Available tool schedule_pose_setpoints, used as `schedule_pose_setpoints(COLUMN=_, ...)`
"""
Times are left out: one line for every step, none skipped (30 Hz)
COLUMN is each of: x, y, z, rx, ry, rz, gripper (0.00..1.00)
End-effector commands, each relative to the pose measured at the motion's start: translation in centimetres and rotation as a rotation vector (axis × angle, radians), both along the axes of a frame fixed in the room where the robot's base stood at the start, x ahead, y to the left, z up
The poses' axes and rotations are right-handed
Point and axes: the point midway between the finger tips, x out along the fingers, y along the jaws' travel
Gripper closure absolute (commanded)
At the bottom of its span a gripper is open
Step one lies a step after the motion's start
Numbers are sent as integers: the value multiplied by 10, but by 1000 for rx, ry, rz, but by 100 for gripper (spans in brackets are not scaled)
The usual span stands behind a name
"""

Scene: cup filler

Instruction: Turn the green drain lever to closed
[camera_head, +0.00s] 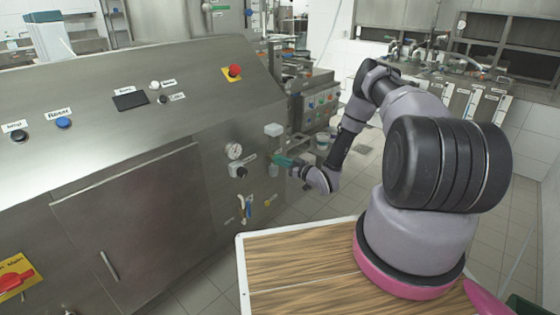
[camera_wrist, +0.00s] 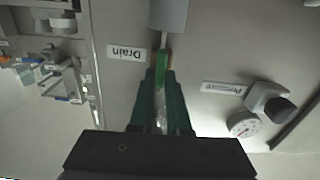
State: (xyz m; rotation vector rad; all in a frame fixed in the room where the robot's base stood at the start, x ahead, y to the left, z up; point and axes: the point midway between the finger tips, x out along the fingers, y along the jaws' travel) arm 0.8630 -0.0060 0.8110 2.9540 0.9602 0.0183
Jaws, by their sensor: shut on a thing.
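In the head view my gripper (camera_head: 284,162) reaches the right end of the steel machine's front panel, just under a pale box fitting (camera_head: 273,130). The lever is too small there to tell its exact angle.
A pressure gauge (camera_head: 234,151) and a black knob (camera_head: 241,172) sit left of my gripper on the panel. Small blue and yellow-handled valves (camera_head: 247,205) are below. A red emergency button (camera_head: 233,71) is above. Open tiled floor lies to the right.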

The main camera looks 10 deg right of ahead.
Motion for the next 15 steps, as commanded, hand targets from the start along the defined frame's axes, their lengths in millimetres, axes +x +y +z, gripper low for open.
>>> schedule_pose_setpoints(x=0, y=0, z=0, rx=-13, ry=-9, rz=0, gripper=100)
schedule_pose_setpoints(x=0, y=0, z=0, rx=-24, ry=-18, rz=0, gripper=100)
schedule_pose_setpoints(x=-1, y=0, z=0, rx=-40, ry=-29, rz=0, gripper=100)
schedule_pose_setpoints(x=-1, y=0, z=0, rx=-56, ry=-40, rz=0, gripper=100)
schedule_pose_setpoints(x=-1, y=0, z=-1, rx=-71, ry=-50, rz=0, gripper=100)
schedule_pose_setpoints(x=-1, y=1, z=-1, rx=-94, ry=-67, rz=0, gripper=100)
schedule_pose_setpoints(x=-1, y=1, z=-1, rx=-112, ry=-80, rz=0, gripper=100)
schedule_pose_setpoints(x=-2, y=1, z=-1, rx=-132, ry=-95, rz=0, gripper=100)
schedule_pose_setpoints(x=-2, y=1, z=-1, rx=-160, ry=-115, rz=0, gripper=100)
schedule_pose_setpoints(x=-2, y=2, z=-1, rx=-182, ry=-131, rz=0, gripper=100)
schedule_pose_setpoints(x=-2, y=2, z=-1, rx=-204, ry=-147, rz=0, gripper=100)
schedule_pose_setpoints(x=-2, y=2, z=-1, rx=-234, ry=-169, rz=0, gripper=100)
schedule_pose_setpoints(x=-3, y=3, z=-1, rx=-257, ry=-186, rz=0, gripper=100)
schedule_pose_setpoints(x=-3, y=3, z=-2, rx=-280, ry=-203, rz=0, gripper=100)
schedule_pose_setpoints(x=-3, y=3, z=-2, rx=-311, ry=-225, rz=0, gripper=100)
